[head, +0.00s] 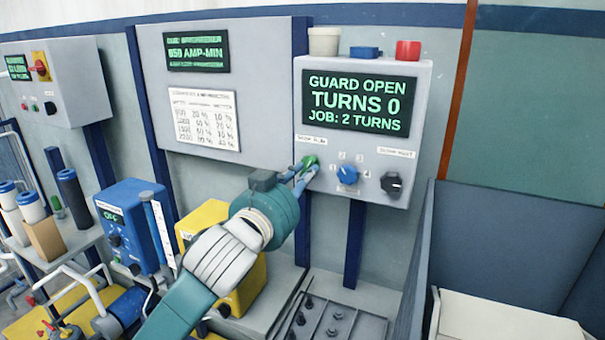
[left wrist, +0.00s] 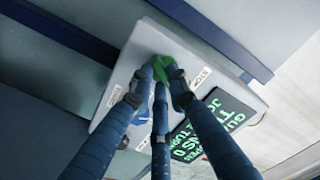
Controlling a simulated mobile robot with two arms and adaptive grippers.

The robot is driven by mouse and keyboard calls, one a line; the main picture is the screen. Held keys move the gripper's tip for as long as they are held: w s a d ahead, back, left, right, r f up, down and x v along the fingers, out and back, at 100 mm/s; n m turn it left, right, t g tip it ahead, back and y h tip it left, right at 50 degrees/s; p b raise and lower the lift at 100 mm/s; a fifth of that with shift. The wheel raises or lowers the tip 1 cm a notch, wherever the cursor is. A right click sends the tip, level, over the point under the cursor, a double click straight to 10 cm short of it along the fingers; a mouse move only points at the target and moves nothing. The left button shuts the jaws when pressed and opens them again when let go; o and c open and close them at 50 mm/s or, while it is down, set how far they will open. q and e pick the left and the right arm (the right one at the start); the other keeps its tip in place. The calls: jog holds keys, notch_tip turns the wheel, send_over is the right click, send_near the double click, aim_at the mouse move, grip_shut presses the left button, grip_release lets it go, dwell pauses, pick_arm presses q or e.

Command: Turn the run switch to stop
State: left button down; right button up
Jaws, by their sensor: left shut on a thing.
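The control box (head: 440,95) on the wall has a green switch knob (head: 311,160) at its lower left, beside a blue knob (head: 347,174) and a black knob (head: 391,183). I take the green knob to be the run switch; the label above it is too small to read surely. My left gripper (head: 302,172) is at the green knob. In the left wrist view its blue fingers (left wrist: 160,78) are closed around the green knob (left wrist: 166,66), partly hiding it. The screen (head: 359,103) reads "GUARD OPEN, TURNS 0, JOB: 2 TURNS". My right gripper is out of view.
A white cup (head: 324,41), a blue item (head: 365,51) and a red item (head: 408,50) stand atop the box. Below are a yellow unit (head: 205,218) and a blue unit (head: 130,213) reading OFF. A grey bin wall (head: 412,262) stands at lower right.

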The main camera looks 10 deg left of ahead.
pick_arm(q)
jog(key=n+p, duration=0.2)
jog(key=n, duration=0.2)
jog(key=n+p, duration=0.3)
jog(key=n, duration=0.1)
jog(key=n+p, duration=0.3)
jog(key=n, duration=0.1)
jog(key=shift+d+r+n, duration=0.2)
jog(key=shift+r+n, duration=0.1)
dwell(0.4)
jog(key=c, duration=1.7)
grip_release()
jog(key=shift+o, duration=0.2)
jog(key=shift+s, duration=0.15)
jog(key=s+a, duration=0.2)
jog(key=s, duration=0.9)
jog(key=shift+s+a, duration=0.15)
jog(key=shift+s, duration=0.15)
